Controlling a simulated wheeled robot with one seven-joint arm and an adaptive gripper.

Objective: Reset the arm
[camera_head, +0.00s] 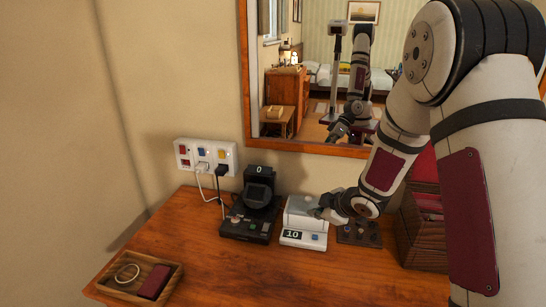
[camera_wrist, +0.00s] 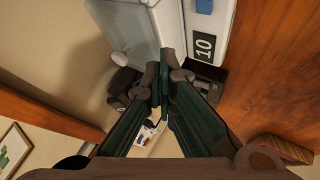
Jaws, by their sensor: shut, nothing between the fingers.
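My arm reaches in from the right in the head view, bent downward. My gripper (camera_head: 322,213) is at the white device (camera_head: 303,238) with a "10" display and a blue button; whether it touches cannot be told. In the wrist view the fingers of my gripper (camera_wrist: 164,80) are closed together with nothing between them. The white device (camera_wrist: 208,22) with its "10" label shows just beyond the fingertips. My arm hides part of the tabletop's right side.
A black device (camera_head: 250,215) with a "0" display stands left of the white one. A wall socket panel (camera_head: 205,156) has cables plugged in. A wooden tray (camera_head: 172,268) holds a ring and a dark red item. A wooden box (camera_head: 421,240) stands right; a mirror (camera_head: 247,75) hangs behind.

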